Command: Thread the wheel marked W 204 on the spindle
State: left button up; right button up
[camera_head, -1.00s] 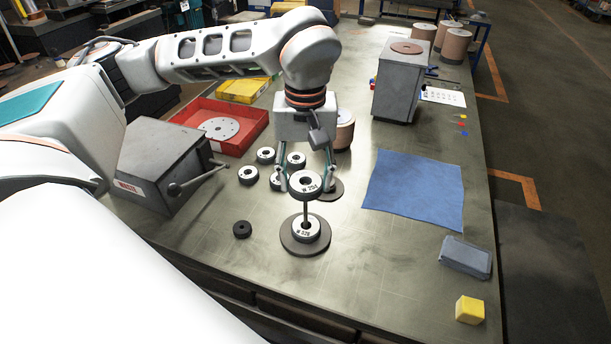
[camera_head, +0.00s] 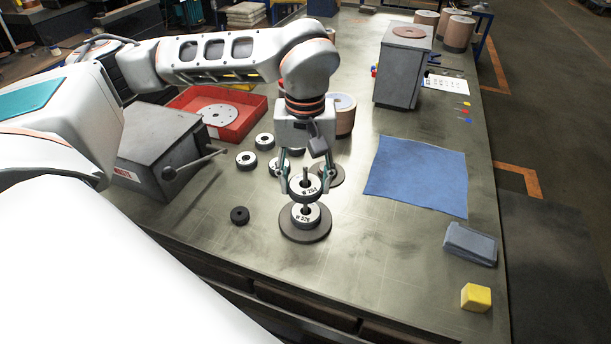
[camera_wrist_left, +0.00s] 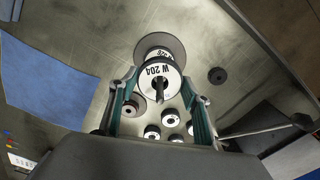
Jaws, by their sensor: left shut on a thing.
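The white wheel marked W 204 (camera_head: 309,193) is held between the fingers of my left gripper (camera_head: 305,184), which is shut on it. The spindle (camera_head: 305,173) stands upright, and its tip shows through the wheel's hole. In the left wrist view, the spindle (camera_wrist_left: 158,90) also pokes out through the hole of wheel W 204 (camera_wrist_left: 160,70). A lower wheel, seemingly marked W 326 (camera_head: 304,220), sits around the spindle on the dark round base (camera_head: 289,229). A gap shows between the two wheels. My right gripper is not in view.
Several other wheels (camera_head: 265,141) lie behind my left gripper. A small black ring (camera_head: 239,215) lies left of the base. A grey waste box with a lever (camera_head: 160,150) and a red tray (camera_head: 255,114) stand left.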

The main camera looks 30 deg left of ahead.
aim_at(305, 167)
pick_arm(q)
jog(key=shift+f+b, duration=1.5)
jog(key=shift+f, duration=1.55)
jog(key=o, duration=1.3)
jog(key=shift+r, duration=0.1)
notch_tip(305, 167, up, 12)
jog(key=shift+f, duration=0.1)
